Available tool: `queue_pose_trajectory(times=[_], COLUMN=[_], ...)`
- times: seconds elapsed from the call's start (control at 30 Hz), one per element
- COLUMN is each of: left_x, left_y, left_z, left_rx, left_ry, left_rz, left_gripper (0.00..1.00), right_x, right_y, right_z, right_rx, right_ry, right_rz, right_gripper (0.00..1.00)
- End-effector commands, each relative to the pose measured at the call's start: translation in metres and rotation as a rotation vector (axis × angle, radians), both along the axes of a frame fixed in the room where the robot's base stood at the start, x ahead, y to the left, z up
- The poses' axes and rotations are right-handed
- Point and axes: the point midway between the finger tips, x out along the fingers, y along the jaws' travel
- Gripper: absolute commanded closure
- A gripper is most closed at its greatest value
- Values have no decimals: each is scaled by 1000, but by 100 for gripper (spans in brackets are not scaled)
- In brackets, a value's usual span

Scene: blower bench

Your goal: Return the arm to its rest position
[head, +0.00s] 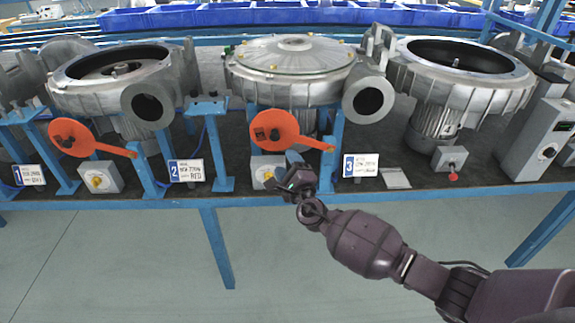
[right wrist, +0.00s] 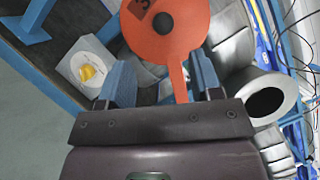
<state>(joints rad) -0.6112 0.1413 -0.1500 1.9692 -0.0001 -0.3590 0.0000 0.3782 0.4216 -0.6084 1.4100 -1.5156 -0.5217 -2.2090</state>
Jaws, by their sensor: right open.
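My right gripper (head: 290,180) is at the front edge of the bench, just below the right orange paddle lever (head: 276,130). In the right wrist view my right gripper (right wrist: 162,82) has its two blue-grey fingers apart. The handle of the orange lever (right wrist: 165,32) shows between or beyond the fingers; I cannot tell if it touches them. My right arm comes in from the lower right of the head view. My left gripper is not in view.
Three grey blowers, the left (head: 70,95), middle (head: 265,95) and right (head: 490,95), stand on the bench. Another orange lever (head: 70,138) is at the left. Small boxes with yellow knobs (head: 97,181) and a grey control box (head: 540,140) stand near the edge. Floor in front is clear.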

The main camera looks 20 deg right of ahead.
Motion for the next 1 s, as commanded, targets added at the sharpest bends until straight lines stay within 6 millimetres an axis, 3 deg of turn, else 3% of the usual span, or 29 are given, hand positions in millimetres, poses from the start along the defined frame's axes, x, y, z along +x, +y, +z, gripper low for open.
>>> queue_pose_trajectory(times=[0.27,0.47,0.77,1.0], left_x=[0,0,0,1], left_y=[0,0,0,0], left_z=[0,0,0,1], left_rx=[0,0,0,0], left_ry=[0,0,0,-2], left_rz=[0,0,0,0], left_gripper=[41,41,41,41], right_x=[0,0,2,-12], right_y=[0,0,8,12], right_z=[0,-1,9,12], right_rx=[11,204,983,1746], right_ry=[1,32,187,324], right_rz=[2,39,143,188], right_gripper=[41,41,41,41])
